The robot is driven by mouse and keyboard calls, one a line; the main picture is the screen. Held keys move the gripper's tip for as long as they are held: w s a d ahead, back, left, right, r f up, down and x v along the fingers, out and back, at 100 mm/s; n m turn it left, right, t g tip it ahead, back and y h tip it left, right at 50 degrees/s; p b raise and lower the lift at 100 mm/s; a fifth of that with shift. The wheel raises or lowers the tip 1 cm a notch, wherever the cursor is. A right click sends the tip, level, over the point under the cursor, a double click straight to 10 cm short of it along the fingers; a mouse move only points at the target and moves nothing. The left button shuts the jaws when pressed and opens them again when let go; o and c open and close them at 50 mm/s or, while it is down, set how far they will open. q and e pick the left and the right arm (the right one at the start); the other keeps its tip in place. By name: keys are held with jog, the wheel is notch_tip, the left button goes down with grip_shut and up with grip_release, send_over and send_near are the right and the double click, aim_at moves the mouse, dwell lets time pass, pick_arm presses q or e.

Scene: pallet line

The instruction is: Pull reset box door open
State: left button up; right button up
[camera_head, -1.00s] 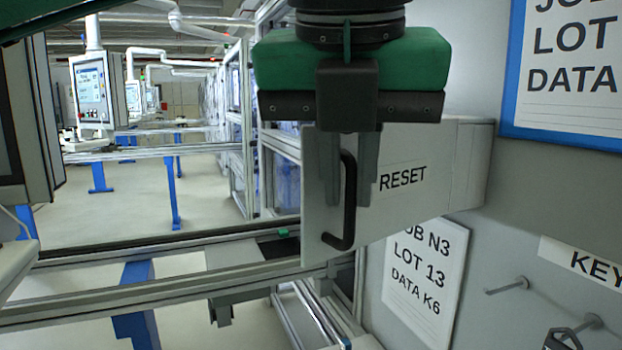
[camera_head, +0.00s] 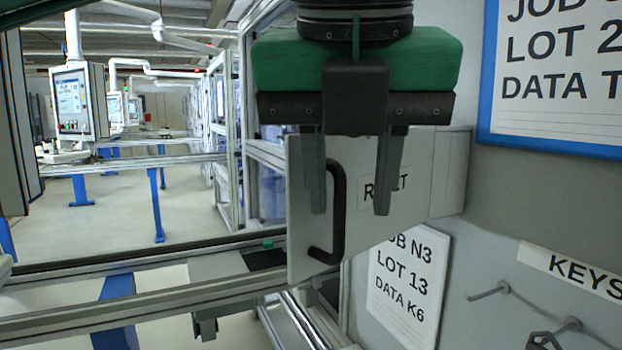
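The reset box (camera_head: 452,172) is a light grey box on the wall at right. Its door panel (camera_head: 300,240), lettered RESET, faces me, with a black upright bar handle (camera_head: 337,215) near its left edge. I cannot tell whether the door is ajar. My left gripper (camera_head: 350,208) comes down in front of the panel with its fingers spread. In the picture the handle lies between the fingers, nearer the left one; contact is not clear. The right finger covers part of the lettering. My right gripper is not in view.
A paper sheet (camera_head: 405,285) hangs below the box, and a blue-framed board (camera_head: 570,65) is at upper right. Wall hooks (camera_head: 490,292) stick out under a KEYS label (camera_head: 572,268). Metal rails (camera_head: 150,300) cross at lower left; open floor lies beyond.

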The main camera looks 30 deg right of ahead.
pick_arm(q)
jog(key=shift+f, duration=0.15)
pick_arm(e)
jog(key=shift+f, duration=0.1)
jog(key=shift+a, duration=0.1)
pick_arm(q)
jog(key=v, duration=1.3)
jog(key=shift+r, duration=0.4)
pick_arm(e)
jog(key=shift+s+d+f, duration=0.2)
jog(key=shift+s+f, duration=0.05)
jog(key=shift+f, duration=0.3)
pick_arm(q)
jog(key=shift+a, duration=0.1)
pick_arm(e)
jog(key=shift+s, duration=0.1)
